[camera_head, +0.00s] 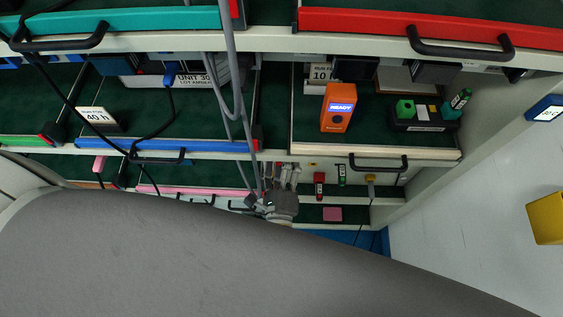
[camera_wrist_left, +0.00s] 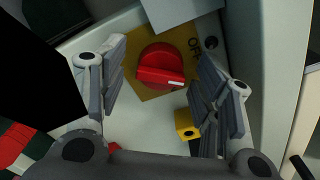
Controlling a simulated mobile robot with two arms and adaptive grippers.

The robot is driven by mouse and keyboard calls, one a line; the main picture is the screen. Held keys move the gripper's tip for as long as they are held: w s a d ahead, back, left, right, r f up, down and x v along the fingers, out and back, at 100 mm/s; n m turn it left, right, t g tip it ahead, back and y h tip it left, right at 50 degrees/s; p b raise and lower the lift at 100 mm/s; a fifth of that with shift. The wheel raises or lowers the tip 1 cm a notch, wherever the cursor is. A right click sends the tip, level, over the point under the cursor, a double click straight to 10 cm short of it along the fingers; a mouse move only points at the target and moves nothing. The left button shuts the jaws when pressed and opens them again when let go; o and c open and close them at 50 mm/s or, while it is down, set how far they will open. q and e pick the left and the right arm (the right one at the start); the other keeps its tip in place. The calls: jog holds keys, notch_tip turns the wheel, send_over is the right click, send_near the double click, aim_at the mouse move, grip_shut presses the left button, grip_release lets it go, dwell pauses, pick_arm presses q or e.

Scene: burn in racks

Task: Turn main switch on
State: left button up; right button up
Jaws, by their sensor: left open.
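The main switch is a red rotary knob (camera_wrist_left: 160,64) on a yellow plate (camera_wrist_left: 134,60) in the left wrist view. A white mark on the knob points to the lower right, and OFF is printed on the plate at the right. My left gripper (camera_wrist_left: 162,75) is open, with one finger on each side of the knob and visible gaps between. In the head view my left gripper (camera_head: 283,178) is small, among the lower shelves, and I cannot make out the knob there. My right gripper is not in view.
A small yellow block (camera_wrist_left: 185,124) is beside the right finger. An orange device reading READY (camera_head: 338,108) stands on a green shelf. Grey cables (camera_head: 232,80) hang near my gripper. A black drawer handle (camera_head: 378,163) is to its right. My grey arm covers the lower head view.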

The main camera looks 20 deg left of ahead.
pick_arm(q)
jog(key=v, duration=1.2)
